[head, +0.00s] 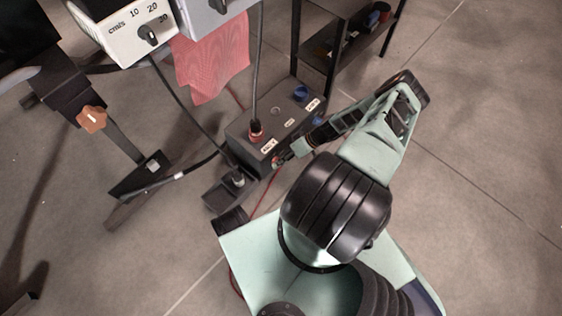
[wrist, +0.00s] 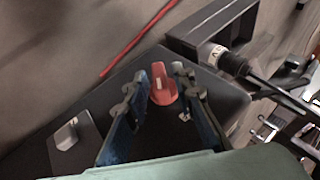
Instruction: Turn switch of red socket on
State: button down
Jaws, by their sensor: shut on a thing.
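A dark socket box (head: 283,117) stands on the floor, with a plug and cable in its red socket (head: 256,131). A red rotary switch (wrist: 160,84) with a pale mark sits on a dark face of the box in the wrist view. My gripper (wrist: 161,80) has one finger on each side of this switch and is shut on it. The pale mark runs roughly up and down in that picture.
A grey switch (wrist: 66,134) sits to the left on the same face. A small dark unit (head: 213,199) with a cable is close by. A shelf rack (head: 338,62) stands behind. Open floor (head: 490,130) lies right.

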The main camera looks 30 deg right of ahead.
jog(key=shift+f+y, duration=0.2)
jog(key=shift+y, duration=0.6)
jog(key=shift+d+m+g+y, duration=0.3)
jog(key=shift+m+y, duration=0.1)
jog(key=shift+y, duration=0.6)
jog(key=shift+w, duration=0.15)
jog(key=c, duration=2)
grip_release()
jog(key=shift+r, duration=0.15)
jog(key=shift+o, duration=0.2)
jog(key=v, duration=1.2)
